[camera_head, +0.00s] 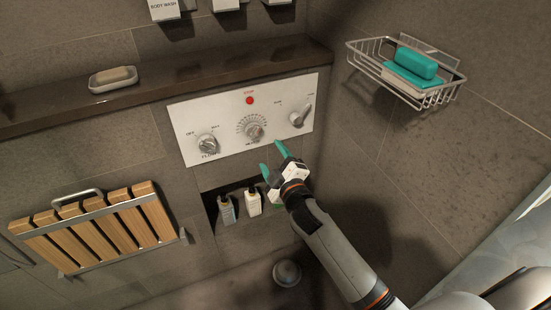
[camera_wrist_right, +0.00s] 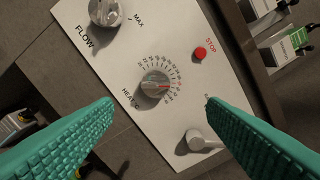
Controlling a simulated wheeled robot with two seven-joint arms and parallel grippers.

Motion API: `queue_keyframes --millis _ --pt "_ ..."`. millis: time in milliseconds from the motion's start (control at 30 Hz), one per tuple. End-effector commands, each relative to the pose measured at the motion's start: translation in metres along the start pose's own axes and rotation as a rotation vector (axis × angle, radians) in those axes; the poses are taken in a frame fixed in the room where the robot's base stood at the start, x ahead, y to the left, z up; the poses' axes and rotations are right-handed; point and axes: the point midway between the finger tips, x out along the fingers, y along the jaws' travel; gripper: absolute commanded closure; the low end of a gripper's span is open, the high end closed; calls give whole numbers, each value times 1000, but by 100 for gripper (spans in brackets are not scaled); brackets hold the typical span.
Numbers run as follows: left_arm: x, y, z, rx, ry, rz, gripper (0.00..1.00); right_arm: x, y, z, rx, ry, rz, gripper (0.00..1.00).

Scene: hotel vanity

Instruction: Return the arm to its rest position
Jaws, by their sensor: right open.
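My right gripper (camera_head: 272,160) is in front of the lower right part of a white control panel (camera_head: 185,117). Its teal fingers are spread apart with nothing between them, as the right wrist view (camera_wrist_right: 158,106) also shows. The panel carries a flow knob (camera_head: 207,143), a round heat dial (camera_head: 254,131), a lever (camera_head: 299,117) at the right and a red stop button (camera_head: 250,100). In the right wrist view the heat dial (camera_wrist_right: 155,84) lies beyond the open fingers, apart from them. My left gripper is in neither view.
A wire basket (camera_head: 372,70) with a teal block (camera_head: 414,63) hangs on the right wall. A soap dish (camera_head: 113,83) sits on the dark ledge (camera_head: 50,117). A niche below the panel holds bottles (camera_head: 253,201). A slatted wooden seat (camera_head: 100,228) is at the left.

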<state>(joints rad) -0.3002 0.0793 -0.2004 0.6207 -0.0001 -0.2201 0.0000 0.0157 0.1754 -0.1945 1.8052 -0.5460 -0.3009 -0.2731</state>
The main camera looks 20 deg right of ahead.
Motion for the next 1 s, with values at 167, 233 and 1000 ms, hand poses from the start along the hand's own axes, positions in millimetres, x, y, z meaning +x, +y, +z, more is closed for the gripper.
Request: queue_keyframes --millis 167,233,1000 --pt "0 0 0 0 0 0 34 0 0 0 0 0 0 34" --pt "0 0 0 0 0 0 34 0 0 0 -1 0 0 34" --pt "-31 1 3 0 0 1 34 -187 303 -219 416 656 606 34"
